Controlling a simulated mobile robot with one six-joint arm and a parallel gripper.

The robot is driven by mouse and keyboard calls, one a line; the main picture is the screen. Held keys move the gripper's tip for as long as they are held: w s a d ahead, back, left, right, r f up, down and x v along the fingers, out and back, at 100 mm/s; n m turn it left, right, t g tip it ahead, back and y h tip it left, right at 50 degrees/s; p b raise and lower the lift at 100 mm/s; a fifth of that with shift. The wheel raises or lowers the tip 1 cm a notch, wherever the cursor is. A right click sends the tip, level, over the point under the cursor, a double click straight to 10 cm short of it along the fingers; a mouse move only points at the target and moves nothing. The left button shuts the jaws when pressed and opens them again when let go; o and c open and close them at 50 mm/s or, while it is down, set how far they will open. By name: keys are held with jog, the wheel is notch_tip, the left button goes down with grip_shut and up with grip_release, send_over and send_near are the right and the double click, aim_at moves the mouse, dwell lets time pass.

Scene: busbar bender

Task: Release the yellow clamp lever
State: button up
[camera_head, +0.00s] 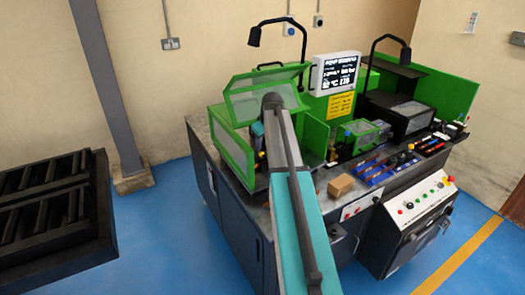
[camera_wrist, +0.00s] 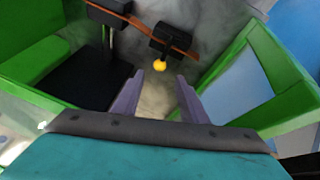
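In the wrist view, the yellow clamp lever shows as a round yellow knob (camera_wrist: 159,65) below a black clamp block (camera_wrist: 170,40). My gripper (camera_wrist: 159,84) is open, with its two grey fingers spread to either side below the knob. Nothing is between the fingers, and they appear apart from the knob. In the head view, my arm reaches over the bench into the left green guarded enclosure (camera_head: 234,151). My arm and the enclosure largely hide the gripper there, and I cannot make out the lever clearly.
A brown strip (camera_wrist: 184,51) runs by the clamp block. Green guard panels (camera_wrist: 262,75) stand close on both sides of my gripper. On the bench are a cardboard box (camera_head: 341,186), blue trays (camera_head: 378,172) and a display (camera_head: 336,74).

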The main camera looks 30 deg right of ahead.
aim_at(262, 153)
jog(key=shift+p+x, duration=1)
jog(key=shift+x, duration=2.95)
grip_shut()
